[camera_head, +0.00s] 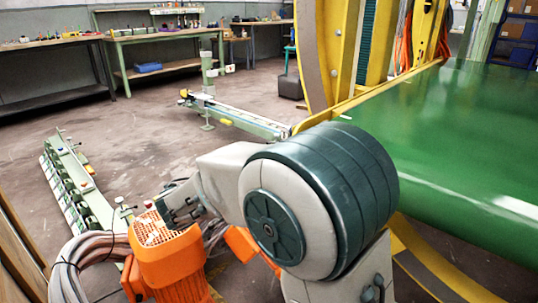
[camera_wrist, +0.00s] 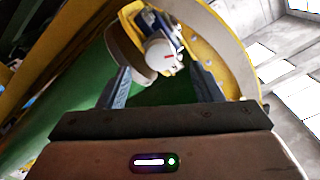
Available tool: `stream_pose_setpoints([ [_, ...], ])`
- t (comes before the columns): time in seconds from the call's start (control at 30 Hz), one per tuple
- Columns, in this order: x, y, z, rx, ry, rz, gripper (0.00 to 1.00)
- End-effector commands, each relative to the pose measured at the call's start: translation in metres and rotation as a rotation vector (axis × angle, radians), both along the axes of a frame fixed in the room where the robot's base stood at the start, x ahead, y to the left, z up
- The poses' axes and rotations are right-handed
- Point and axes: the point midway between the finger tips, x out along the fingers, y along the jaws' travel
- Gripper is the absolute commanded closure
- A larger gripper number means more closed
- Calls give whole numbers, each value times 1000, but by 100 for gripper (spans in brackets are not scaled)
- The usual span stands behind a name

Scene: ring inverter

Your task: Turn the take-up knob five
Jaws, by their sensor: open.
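My gripper (camera_wrist: 160,68) is open in the wrist view, with one dark finger at each side and nothing held between them. A white rounded part (camera_wrist: 162,56) with a small red mark shows beyond the fingertips, in line with the gap and apart from them. I cannot tell whether it is take-up knob five. In the head view, small knob-like parts show on the pale green roller frame (camera_head: 72,178) at the left; no number is readable. My arm fills the middle of the head view, and I cannot make out my gripper there.
A yellow ring frame (camera_head: 312,50) and a wide green belt (camera_head: 470,130) stand at the right. An orange motor (camera_head: 165,255) and bundled grey cables (camera_head: 90,262) are at the lower left. Workbenches (camera_head: 165,37) line the back wall. The concrete floor (camera_head: 120,120) is clear at mid left.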

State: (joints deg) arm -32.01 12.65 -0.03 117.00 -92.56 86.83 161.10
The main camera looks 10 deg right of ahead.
Motion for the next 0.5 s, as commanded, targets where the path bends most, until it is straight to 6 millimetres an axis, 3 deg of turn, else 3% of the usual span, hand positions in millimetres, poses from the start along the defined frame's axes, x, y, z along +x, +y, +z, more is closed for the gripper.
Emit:
stream_pose_setpoints([
  [0.23, -32, 46, 2, -1, 1, 4, 40],
  [0.5, -49, 68, 0, 0, 1, 1, 40],
])
